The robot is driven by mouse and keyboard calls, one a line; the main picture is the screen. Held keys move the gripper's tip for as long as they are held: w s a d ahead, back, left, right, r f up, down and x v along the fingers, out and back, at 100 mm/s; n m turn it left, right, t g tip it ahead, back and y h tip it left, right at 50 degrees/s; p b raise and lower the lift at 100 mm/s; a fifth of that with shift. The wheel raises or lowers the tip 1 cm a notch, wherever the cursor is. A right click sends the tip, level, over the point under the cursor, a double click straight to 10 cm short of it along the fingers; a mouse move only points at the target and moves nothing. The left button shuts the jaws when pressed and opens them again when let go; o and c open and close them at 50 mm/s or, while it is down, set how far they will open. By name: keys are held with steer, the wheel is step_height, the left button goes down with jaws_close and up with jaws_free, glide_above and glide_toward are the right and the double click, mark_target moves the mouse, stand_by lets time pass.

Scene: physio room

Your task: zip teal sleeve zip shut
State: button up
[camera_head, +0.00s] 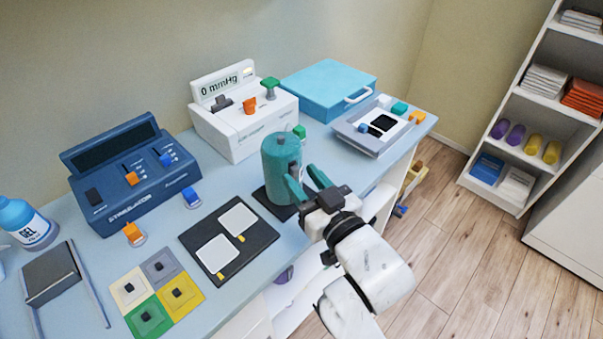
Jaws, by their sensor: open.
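The teal sleeve (279,160) stands upright as a cylinder on a dark base plate (264,196) near the front edge of the bench. A dark spot shows on its top. The zip and its pull cannot be made out; my gripper hides part of the sleeve's right side. My gripper (302,172) has teal fingers spread apart, with nothing seen between them. It is at the sleeve's lower right side, very close to it; whether it touches cannot be told.
A white pressure unit (240,135) stands behind the sleeve. A blue stimulator (130,185) and a black board with white pads (228,240) are to the left. A blue case (325,85) and grey tray (368,140) are at the back right. Open floor (450,240) lies right.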

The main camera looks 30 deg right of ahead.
steer(key=shift+w, duration=0.6)
steer(key=shift+c, duration=0.4)
jaws_close()
